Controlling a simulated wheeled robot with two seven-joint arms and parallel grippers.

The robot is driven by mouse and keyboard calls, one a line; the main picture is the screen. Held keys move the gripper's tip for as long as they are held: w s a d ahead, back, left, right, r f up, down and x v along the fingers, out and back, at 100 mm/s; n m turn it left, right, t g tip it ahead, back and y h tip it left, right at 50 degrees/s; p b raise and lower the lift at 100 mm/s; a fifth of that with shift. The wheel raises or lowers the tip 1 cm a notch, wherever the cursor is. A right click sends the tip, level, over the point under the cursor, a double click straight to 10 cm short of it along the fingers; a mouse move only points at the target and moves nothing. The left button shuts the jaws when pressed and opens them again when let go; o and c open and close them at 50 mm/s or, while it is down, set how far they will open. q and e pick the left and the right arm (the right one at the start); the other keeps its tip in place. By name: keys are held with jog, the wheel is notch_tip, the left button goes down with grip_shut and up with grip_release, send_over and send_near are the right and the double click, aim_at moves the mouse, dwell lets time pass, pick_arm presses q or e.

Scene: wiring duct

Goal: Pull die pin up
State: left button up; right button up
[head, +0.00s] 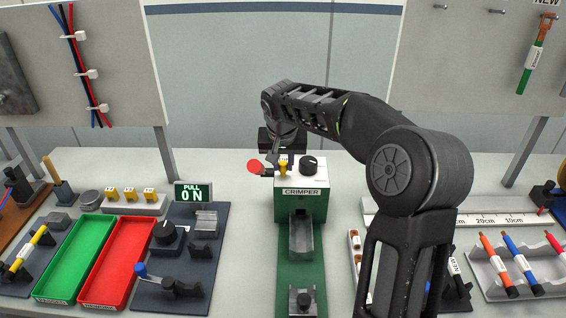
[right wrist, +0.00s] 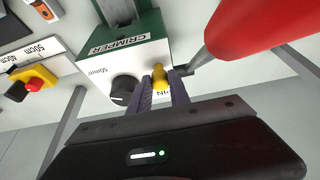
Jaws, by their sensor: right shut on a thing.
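The green crimper (head: 300,205) with its white top stands in the middle of the table in the head view. The yellow die pin (head: 283,168) is on its top, left of a black knob (head: 309,163). My right gripper (head: 279,158) reaches down to the pin from behind. In the right wrist view, the gripper's fingers (right wrist: 164,90) are shut around the yellow pin (right wrist: 160,74), next to the crimper's knob (right wrist: 124,90). The pin's lower end is hidden, so I cannot tell its height in the crimper. My left gripper is not in view.
The crimper's red-ended lever (head: 254,166) sticks out on the left, close to my right gripper; its red grip (right wrist: 265,25) looms large in the right wrist view. Green (head: 75,260) and red (head: 118,265) trays lie left. My right arm covers part of the table right of the crimper.

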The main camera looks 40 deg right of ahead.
grip_shut()
dwell(0.8)
